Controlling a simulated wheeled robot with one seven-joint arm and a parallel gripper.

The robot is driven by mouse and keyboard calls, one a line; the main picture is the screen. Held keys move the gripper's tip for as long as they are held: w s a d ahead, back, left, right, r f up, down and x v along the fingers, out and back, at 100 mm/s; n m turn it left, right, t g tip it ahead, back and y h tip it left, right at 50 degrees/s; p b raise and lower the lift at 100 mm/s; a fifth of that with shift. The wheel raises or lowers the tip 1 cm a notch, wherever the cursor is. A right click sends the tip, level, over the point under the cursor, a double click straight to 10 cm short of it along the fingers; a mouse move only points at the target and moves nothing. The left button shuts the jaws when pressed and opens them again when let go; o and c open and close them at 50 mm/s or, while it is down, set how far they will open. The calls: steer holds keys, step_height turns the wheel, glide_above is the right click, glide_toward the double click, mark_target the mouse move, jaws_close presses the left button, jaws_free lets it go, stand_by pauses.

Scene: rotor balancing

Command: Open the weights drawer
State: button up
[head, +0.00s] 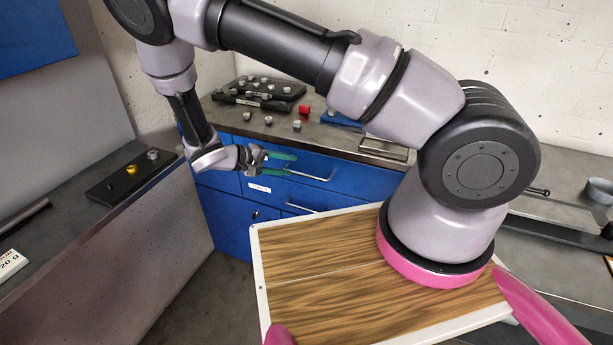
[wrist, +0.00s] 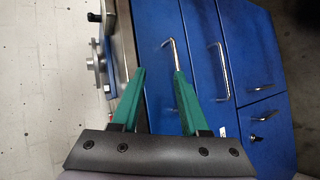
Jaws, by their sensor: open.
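The blue drawer unit (head: 222,205) stands under the back bench, its drawer fronts shut. The upper drawer front (head: 335,165) has a silver bar handle (head: 318,178). A second bar handle (head: 300,209) sits below it. In the wrist view the fronts appear turned sideways, with the near handle (wrist: 174,55) and another handle (wrist: 221,68). A small white label (head: 259,188) is on the fronts, too small to read. My gripper (head: 288,165) is open and empty in front of the upper drawer. In the wrist view its green fingers (wrist: 159,74) reach toward the near handle; contact cannot be told.
The bench top (head: 235,118) holds dark weight trays (head: 265,90), a red block (head: 304,109) and loose small weights. A left bench (head: 60,230) carries a black plate (head: 128,178) with a yellow piece. A wood-topped surface (head: 320,285) is in front.

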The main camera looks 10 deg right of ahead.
mark_target(307, 175)
step_height(307, 175, down, 8)
steer(key=a+r+n+t+h, duration=0.1)
steer(key=n+t, duration=0.2)
steer(key=t, duration=0.2)
steer(key=x, duration=1)
steer(key=shift+w+d+f, duration=0.2)
steer(key=shift+d+f, duration=0.05)
steer(key=shift+d, duration=0.05)
jaws_close()
stand_by(0.6)
